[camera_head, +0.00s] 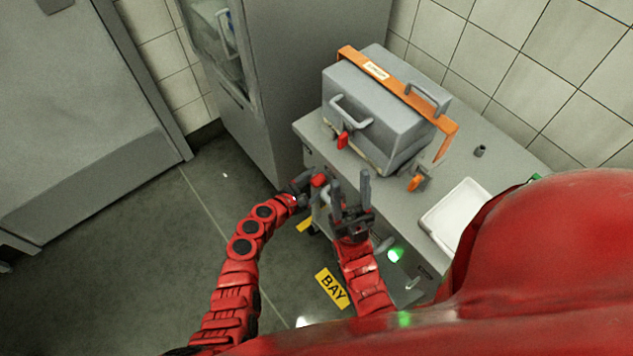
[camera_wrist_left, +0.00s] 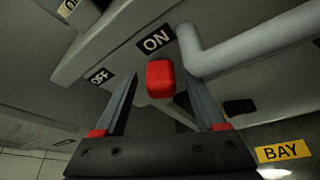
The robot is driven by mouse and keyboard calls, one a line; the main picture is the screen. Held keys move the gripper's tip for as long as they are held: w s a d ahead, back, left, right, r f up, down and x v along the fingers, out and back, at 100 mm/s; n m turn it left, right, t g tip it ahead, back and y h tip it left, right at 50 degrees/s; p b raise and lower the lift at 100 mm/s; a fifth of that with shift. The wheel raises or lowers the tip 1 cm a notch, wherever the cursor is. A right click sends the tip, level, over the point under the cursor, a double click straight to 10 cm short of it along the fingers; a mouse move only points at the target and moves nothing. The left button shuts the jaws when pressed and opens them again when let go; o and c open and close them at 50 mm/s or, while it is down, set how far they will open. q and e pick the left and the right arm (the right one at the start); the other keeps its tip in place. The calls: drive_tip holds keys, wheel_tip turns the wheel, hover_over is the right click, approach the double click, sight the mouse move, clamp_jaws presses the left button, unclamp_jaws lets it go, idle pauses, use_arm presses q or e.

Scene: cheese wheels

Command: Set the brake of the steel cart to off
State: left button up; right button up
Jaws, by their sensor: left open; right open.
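The steel cart (camera_head: 460,170) is the grey unit with a flat top at the centre right. Its red brake knob (camera_wrist_left: 160,79) sits right beside the ON label (camera_wrist_left: 156,39) in the left wrist view. The OFF label (camera_wrist_left: 100,77) is to the left of it.
A grey lidded box (camera_head: 375,105) with an orange strap and a red latch stands on the cart. A white tray (camera_head: 455,215) lies on the top at right. A grey tube handle (camera_wrist_left: 250,40) runs close right of the knob. A tall grey cabinet (camera_head: 270,80) stands behind. Floor at left is clear.

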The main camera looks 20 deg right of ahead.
use_arm(q)
drive_tip(key=shift+d+f, duration=0.15)
drive_tip(key=shift+d, duration=0.1)
clamp_jaws()
idle(0.3)
idle(0.9)
